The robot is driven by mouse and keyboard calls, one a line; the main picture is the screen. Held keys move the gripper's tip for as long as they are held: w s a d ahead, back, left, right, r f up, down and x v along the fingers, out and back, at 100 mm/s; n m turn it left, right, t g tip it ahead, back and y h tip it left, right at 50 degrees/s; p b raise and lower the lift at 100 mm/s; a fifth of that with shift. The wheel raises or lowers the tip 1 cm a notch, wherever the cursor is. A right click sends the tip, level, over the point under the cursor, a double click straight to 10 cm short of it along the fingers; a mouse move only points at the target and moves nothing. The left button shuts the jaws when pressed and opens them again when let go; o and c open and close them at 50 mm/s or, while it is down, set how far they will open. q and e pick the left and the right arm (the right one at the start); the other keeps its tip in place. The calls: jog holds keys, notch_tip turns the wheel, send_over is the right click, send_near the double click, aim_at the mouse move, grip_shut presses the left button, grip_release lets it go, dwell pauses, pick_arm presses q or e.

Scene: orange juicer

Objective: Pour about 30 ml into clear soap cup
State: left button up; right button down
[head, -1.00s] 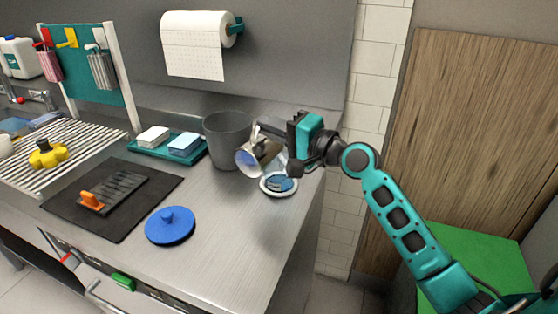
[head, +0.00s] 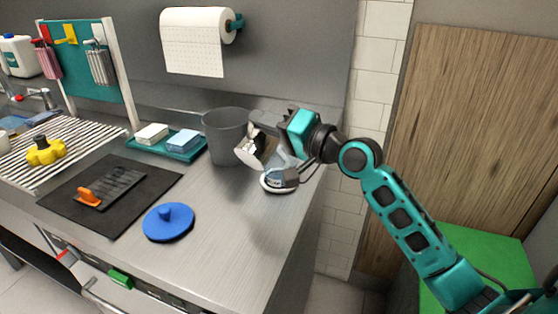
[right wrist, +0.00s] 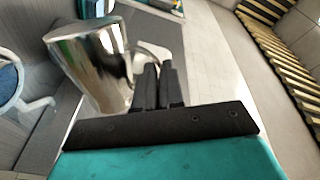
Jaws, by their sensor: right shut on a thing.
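A shiny metal jug (head: 248,150) is held tilted above the counter, in front of the grey bin. My right gripper (head: 268,131) is shut on its handle. The right wrist view shows the jug (right wrist: 92,65) beside the closed fingers (right wrist: 158,88), which hold the handle. A clear cup (head: 291,172) stands below and to the right of the jug in the head view, on a round white-rimmed base (head: 272,187). The right wrist view shows a clear handled cup (right wrist: 38,107) with blue in it at the left edge. No stream of liquid can be made out. My left gripper is out of view.
A grey bin (head: 224,140) stands close behind the jug. A blue lid (head: 169,224), a dark mat (head: 60,205) with an orange-handled tool (head: 90,197), and a teal tray (head: 157,143) with two blocks lie to the left.

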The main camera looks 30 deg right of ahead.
jog(key=shift+s+a+f+n+b, duration=0.25)
jog(key=shift+a+f+n+b, duration=0.15)
jog(key=shift+n+b, duration=0.35)
jog(key=shift+s+a+f+n, duration=0.1)
jog(key=shift+a+n, duration=0.05)
jog(key=shift+n, duration=0.6)
jog(key=s+a+f+n, duration=0.3)
jog(key=a+n, duration=0.3)
jog(key=n, duration=0.4)
jog(key=shift+f+n+g+p, duration=0.3)
jog(key=shift+f+p, duration=0.15)
jog(key=shift+f, duration=0.45)
